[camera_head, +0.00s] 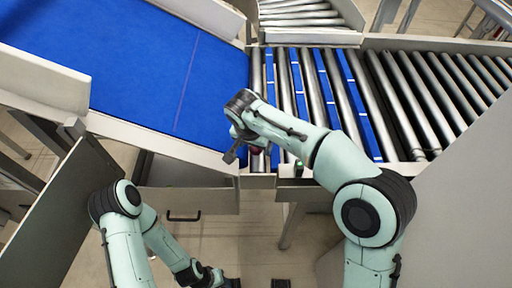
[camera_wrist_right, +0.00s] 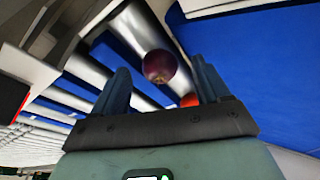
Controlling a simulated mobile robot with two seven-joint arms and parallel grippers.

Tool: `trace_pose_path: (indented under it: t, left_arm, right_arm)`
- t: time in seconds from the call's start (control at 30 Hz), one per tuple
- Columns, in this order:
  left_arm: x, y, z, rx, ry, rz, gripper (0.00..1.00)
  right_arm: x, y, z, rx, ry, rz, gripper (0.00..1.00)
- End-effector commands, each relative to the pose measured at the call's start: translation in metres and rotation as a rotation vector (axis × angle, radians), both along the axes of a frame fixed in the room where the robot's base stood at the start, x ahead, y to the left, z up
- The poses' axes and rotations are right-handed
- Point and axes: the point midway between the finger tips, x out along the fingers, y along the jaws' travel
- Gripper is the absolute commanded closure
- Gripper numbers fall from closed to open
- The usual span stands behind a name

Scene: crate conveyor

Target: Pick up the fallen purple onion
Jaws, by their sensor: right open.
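The purple onion (camera_wrist_right: 160,66) shows in the right wrist view as a round dark purple ball by a metal roller, between and beyond my fingertips. In the head view it is mostly hidden by my right gripper; only a dark reddish patch (camera_head: 256,150) shows there. My right gripper (camera_head: 236,152) is over the near edge of the conveyor, where the blue belt meets the rollers. In the right wrist view its fingers (camera_wrist_right: 162,82) are apart with nothing held. My left gripper (camera_head: 212,279) is low at the bottom edge, and its jaws are unclear.
A small red-orange object (camera_wrist_right: 189,100) sits close to the right finger in the wrist view. The blue belt (camera_head: 130,60) is bare. Metal rollers (camera_head: 400,100) with blue strips between some of them run to the right. A grey side rail (camera_head: 195,150) borders the belt.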

Motion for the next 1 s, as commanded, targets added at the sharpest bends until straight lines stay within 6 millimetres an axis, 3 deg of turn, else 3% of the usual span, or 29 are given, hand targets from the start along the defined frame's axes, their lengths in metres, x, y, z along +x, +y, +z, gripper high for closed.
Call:
trace_pose_path:
  t: [0.1,0.37,0.57,0.87,1.0]
  left_arm:
    - [0.000,0.000,-0.001,0.000,0.000,0.000,0.57]
    - [0.000,0.000,-0.001,0.000,0.000,0.000,0.57]
    - [0.000,0.000,-0.001,0.000,0.000,0.000,0.57]
    - [0.000,0.000,-0.001,0.000,0.000,0.000,0.57]
    - [0.000,0.000,0.000,0.000,0.000,0.000,0.57]
  right_arm:
    - [0.002,-0.001,-0.013,0.001,0.002,0.000,0.25]
    - [0.003,-0.001,-0.015,0.001,0.001,0.000,0.25]
    - [0.003,-0.001,-0.015,0.001,0.001,0.000,0.84]
    - [0.003,-0.001,-0.015,0.001,0.000,0.000,0.85]
    - [0.004,-0.001,-0.005,0.001,-0.003,0.001,0.85]
